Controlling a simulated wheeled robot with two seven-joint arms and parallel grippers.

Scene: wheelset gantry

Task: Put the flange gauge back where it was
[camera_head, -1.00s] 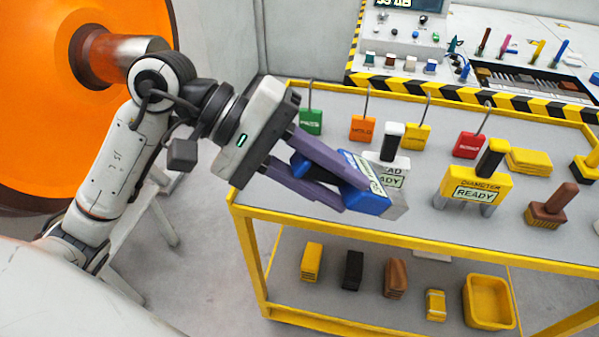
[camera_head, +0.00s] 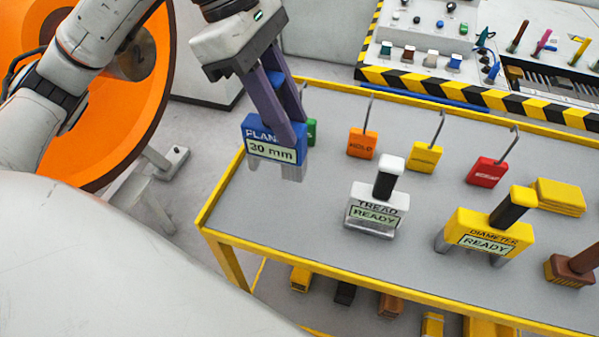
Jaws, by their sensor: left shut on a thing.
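The flange gauge (camera_head: 262,146) is a blue block with a label that appears to read "PLAN" and "30 mm", with short grey legs below. My left gripper (camera_head: 283,128) is shut on it and holds it upright over the left end of the trolley top (camera_head: 280,205). I cannot tell how high the legs are above the surface. The white tread gauge (camera_head: 375,215) stands to its right, marked READY. The yellow diameter gauge (camera_head: 485,237), also marked READY, stands further right. The green tag (camera_head: 312,130) is partly hidden behind the blue gauge. My right gripper is not in view.
Orange (camera_head: 362,145), yellow (camera_head: 425,158) and red (camera_head: 487,171) hooked tags stand along the back. Yellow blocks (camera_head: 560,196) and a brown-handled brush (camera_head: 572,266) are at the right. The trolley's left-front surface is clear. A striped console edge (camera_head: 470,95) lies behind; a large orange wheel (camera_head: 125,100) is left.

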